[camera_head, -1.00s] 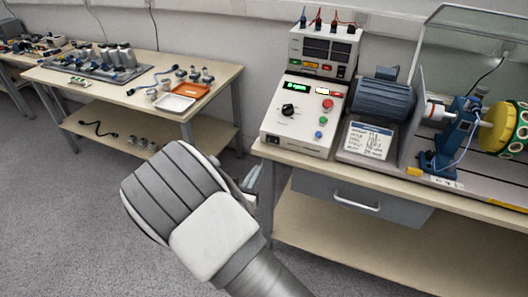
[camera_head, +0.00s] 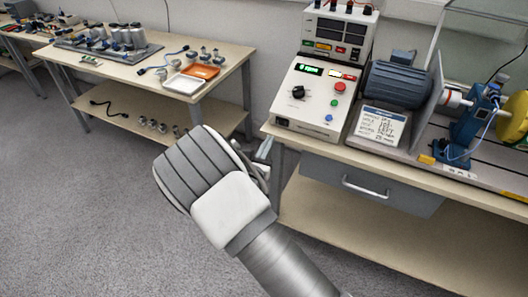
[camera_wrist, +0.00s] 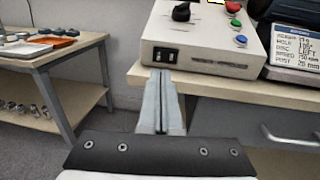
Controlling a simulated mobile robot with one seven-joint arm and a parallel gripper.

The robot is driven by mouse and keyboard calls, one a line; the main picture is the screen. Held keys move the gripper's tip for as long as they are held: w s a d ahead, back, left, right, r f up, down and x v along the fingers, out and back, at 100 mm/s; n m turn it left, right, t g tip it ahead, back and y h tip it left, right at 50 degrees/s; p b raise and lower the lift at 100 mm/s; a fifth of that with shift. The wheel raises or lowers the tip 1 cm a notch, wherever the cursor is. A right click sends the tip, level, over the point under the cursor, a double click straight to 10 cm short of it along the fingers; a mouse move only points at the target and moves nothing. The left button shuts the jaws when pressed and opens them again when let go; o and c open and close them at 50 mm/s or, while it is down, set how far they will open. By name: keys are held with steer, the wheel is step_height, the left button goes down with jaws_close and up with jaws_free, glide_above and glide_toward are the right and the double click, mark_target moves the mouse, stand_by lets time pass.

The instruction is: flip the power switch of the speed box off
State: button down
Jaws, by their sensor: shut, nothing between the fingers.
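The speed box (camera_head: 312,97) is a light sloped box on the right bench, with a lit green display, a black knob (camera_head: 298,92) and red, green and blue buttons. Its black power switch (camera_head: 283,122) is low on the left of the front face. In the wrist view the switch (camera_wrist: 165,55) shows as a black rocker straight beyond the fingertips. My gripper (camera_wrist: 163,78) is shut and empty, just short of the bench edge and apart from the switch. In the head view my wrist largely hides the gripper (camera_head: 266,150). Which way the rocker is tipped is too small to tell.
A meter unit (camera_head: 338,30) stands behind the speed box. A motor (camera_head: 397,83) and an instruction card (camera_head: 380,125) are to its right. A drawer (camera_head: 370,185) sits under the bench edge. Another bench (camera_head: 130,75) with trays is at left; floor between is clear.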

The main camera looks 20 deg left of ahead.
mark_target(278, 121)
steer(key=w+b, duration=0.1)
steer(key=w, duration=0.6)
steer(key=shift+w+a, duration=0.15)
steer(key=shift+w, duration=0.25)
steer(key=shift+w+a, duration=0.15)
steer(key=shift+w, duration=0.15)
steer(key=shift+r, duration=0.2)
